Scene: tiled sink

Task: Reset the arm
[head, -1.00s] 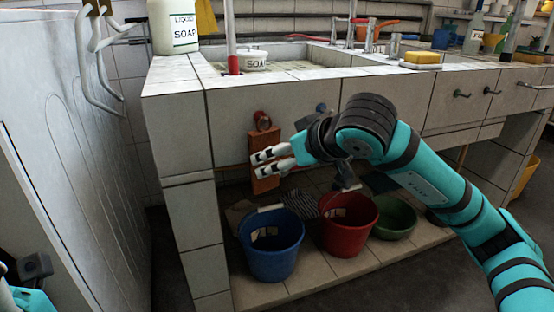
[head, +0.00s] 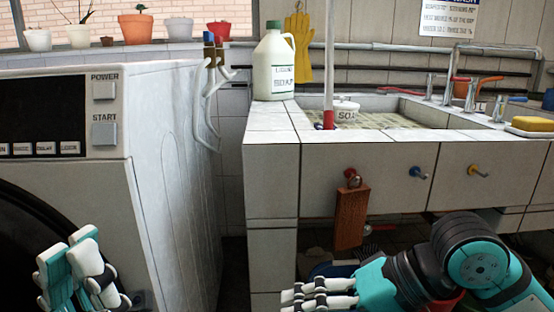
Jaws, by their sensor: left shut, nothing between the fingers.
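My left gripper (head: 72,258) is at the bottom left of the head view, in front of the washing machine. Its pale fingers point up and are shut, with nothing between them. My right gripper (head: 292,297) is at the bottom middle, low in front of the tiled sink (head: 272,182), with its fingers pointing left. I see nothing held in it, but I cannot tell whether its fingers are closed. My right arm comes in from the lower right. The lower parts of both arms are cut off by the picture edge.
A washing machine (head: 165,150) fills the left, with a rack hook (head: 207,105) by its rear corner. A soap jug (head: 273,65) stands on the sink's corner. A brown wooden block (head: 351,215) hangs from a red knob. A blue bucket (head: 333,270) is partly hidden behind my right gripper.

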